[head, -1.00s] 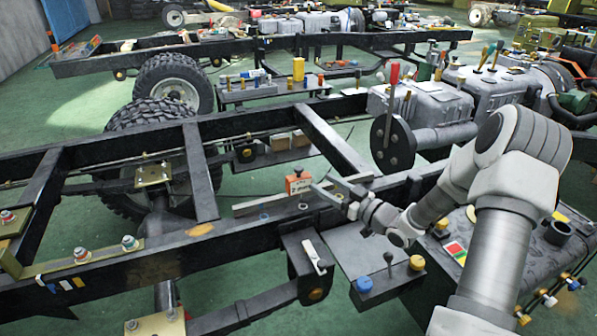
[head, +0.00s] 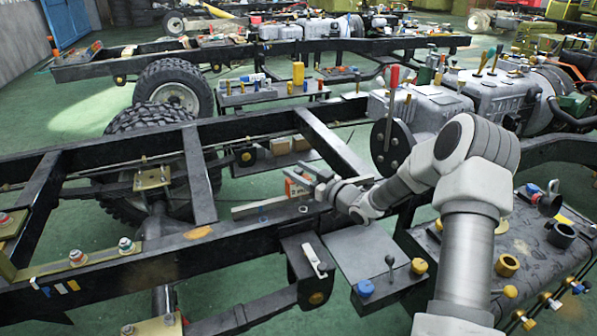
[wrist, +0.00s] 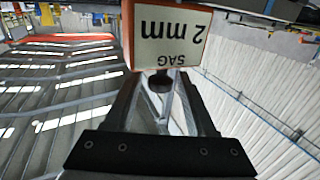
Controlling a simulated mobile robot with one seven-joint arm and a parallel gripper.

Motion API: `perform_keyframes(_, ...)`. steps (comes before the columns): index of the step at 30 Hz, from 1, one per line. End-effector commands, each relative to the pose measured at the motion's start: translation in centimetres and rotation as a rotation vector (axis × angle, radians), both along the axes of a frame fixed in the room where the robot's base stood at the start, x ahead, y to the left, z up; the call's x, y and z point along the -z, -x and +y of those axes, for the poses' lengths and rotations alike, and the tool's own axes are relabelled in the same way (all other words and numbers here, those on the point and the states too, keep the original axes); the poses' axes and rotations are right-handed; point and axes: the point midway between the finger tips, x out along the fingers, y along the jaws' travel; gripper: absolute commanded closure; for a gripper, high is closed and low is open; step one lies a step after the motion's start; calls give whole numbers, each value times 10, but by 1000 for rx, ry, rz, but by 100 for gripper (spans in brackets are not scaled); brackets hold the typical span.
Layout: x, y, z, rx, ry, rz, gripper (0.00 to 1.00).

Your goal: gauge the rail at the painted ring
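The gauge is a small orange box (head: 296,187) with a white face, at the rail (head: 235,232) in the head view. In the wrist view the gauge (wrist: 168,35) fills the top, its face reading "2 mm SAG" upside down. My gripper (head: 310,172) is right at the gauge, its fingers partly covering it. In the wrist view the black fingers are apart, with a dark knob and a thin metal piece showing between them; I cannot tell whether they touch. Small ring marks (head: 263,219) show on the rail left of the gauge; which is the painted ring is unclear.
A pale straight bar (head: 252,206) lies along the rail beside the gauge. A grey plate (head: 365,250) with a blue knob (head: 364,288), a lever and a yellow knob stands in front. A gearbox (head: 430,105) stands behind right. Crossmembers flank the work area.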

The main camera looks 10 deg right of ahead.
Motion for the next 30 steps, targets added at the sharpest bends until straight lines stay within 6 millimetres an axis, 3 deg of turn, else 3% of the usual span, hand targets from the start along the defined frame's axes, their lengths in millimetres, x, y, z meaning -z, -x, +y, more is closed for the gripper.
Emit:
perform_keyframes(1,0,0,0,0,0,0,55)
perform_keyframes(9,0,0,0,0,0,0,100)
perform_keyframes(30,0,1,0,0,1,1,100)
